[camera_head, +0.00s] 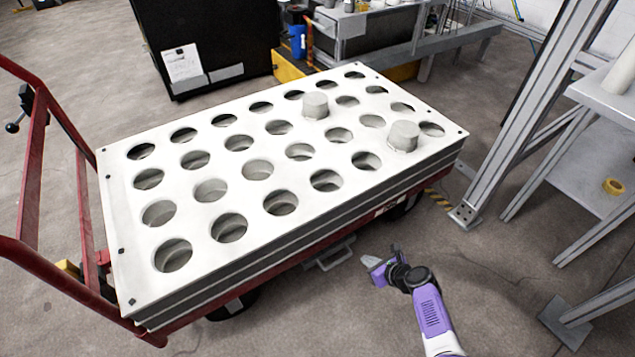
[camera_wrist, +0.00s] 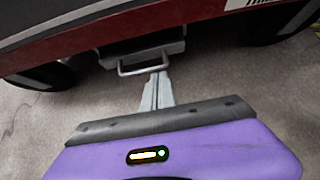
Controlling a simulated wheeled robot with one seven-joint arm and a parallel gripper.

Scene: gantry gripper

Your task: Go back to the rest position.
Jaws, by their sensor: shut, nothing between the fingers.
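My gripper (camera_head: 372,266) is in front of the cart, low near its front side, at the end of my purple and black arm. In the wrist view its two fingers (camera_wrist: 157,88) are together with nothing between them. They point toward a metal handle (camera_wrist: 152,66) under the red cart frame; whether they touch it cannot be told. The handle also shows in the head view (camera_head: 335,258). The cart carries a white plate (camera_head: 240,168) with rows of round holes. Two grey cylinders (camera_head: 315,105) and (camera_head: 403,136) stand in holes toward its far right part.
The cart's red push frame (camera_head: 32,170) stands at the left. A metal gantry post (camera_head: 520,120) and a grey table (camera_head: 606,97) stand at the right. A black cabinet (camera_head: 205,40) is behind. Bare concrete floor lies around my arm.

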